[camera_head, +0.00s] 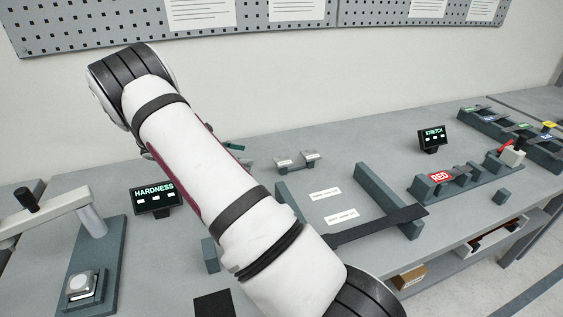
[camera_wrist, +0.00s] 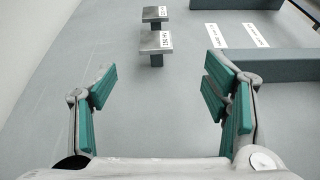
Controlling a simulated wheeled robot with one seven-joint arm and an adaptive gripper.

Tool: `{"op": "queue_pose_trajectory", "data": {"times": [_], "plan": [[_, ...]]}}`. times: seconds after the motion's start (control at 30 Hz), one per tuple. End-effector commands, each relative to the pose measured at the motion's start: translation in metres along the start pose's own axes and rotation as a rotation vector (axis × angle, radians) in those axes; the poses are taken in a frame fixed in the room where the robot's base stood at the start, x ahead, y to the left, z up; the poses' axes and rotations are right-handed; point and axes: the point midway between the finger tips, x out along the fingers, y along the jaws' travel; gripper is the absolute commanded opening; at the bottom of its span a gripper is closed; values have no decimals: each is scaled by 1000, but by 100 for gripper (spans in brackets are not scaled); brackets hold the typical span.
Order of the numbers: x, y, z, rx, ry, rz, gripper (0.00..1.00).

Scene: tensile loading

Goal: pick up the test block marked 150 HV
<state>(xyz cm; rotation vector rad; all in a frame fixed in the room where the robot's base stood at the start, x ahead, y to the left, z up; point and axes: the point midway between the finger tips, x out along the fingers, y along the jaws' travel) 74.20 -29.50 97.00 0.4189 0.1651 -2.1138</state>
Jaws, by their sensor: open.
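Two small metal test blocks on dark stands sit close together on the grey bench. The nearer block (camera_wrist: 155,41) and the farther block (camera_wrist: 155,13) both show at the top of the wrist view. Each has a white label, too small and turned to read surely, so I cannot tell which is marked 150 HV. In the head view they show as a left block (camera_head: 284,164) and a right block (camera_head: 310,155). My gripper (camera_wrist: 160,90) is open and empty, its teal pads wide apart, short of the blocks. My arm mostly hides it in the head view.
A grey rail frame (camera_head: 375,190) with white label strips (camera_head: 325,194) stands right of the blocks. The HARDNESS display (camera_head: 155,196) and a tester (camera_head: 95,250) are at left. The STRETCH display (camera_head: 432,138) is at right. Bench between my fingers is clear.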

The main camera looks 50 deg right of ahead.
Motion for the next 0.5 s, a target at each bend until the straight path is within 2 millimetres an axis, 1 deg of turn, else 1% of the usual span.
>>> {"op": "queue_pose_trajectory", "data": {"times": [0.03, 0.1, 0.17, 0.27, 0.37, 0.5], "plan": [[4, 3, -6, -18, -25, 3, 69], [8, 7, -10, -37, -49, 9, 69], [11, 8, -13, -47, -61, 12, 69], [20, 9, -13, -54, -70, 12, 69], [37, 9, -11, -55, -70, 11, 69], [64, 8, -9, -55, -69, 10, 69]]}}
